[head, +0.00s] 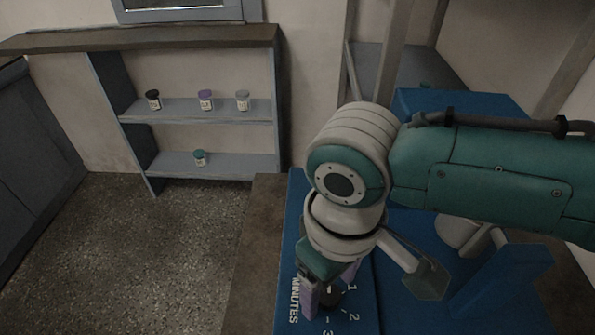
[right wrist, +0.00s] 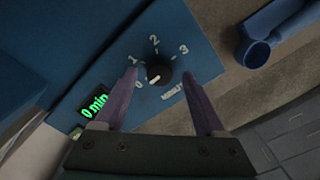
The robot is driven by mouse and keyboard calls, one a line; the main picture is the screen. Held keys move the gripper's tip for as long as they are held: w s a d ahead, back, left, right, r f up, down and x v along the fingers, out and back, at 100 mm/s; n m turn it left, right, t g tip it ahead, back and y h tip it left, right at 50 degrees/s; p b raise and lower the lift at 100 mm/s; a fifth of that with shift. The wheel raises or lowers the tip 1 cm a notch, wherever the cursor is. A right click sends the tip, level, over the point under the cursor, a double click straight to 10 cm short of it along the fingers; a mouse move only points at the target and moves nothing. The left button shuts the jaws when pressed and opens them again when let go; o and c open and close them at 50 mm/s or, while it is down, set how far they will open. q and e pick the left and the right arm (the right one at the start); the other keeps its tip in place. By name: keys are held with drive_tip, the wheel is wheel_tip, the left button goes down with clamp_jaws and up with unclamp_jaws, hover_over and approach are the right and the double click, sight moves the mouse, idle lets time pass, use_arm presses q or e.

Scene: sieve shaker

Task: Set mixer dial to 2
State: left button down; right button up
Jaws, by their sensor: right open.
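The mixer dial (right wrist: 159,74) is a black round knob on a blue panel (right wrist: 180,30), ringed by white marks 0, 1, 2 and 3. Its white pointer mark faces the 0 side. A green display (right wrist: 95,103) beside it reads "0 min". My right gripper (right wrist: 158,76) is open, its purple fingers on either side of the dial; I cannot tell if they touch it. In the head view, my right gripper (head: 328,297) is over the panel, and the dial (head: 331,296) shows partly between the fingers. My left gripper is out of view.
A shelf (head: 200,112) with several small capped jars stands at the back left. A blue cup-like part (right wrist: 257,50) lies off the panel's edge. The blue machine (head: 400,300) extends right, under my right arm. Speckled floor (head: 170,250) is clear at left.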

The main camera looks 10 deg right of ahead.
drive_tip(key=shift+f, duration=0.45)
drive_tip(key=shift+c, duration=0.4)
clamp_jaws()
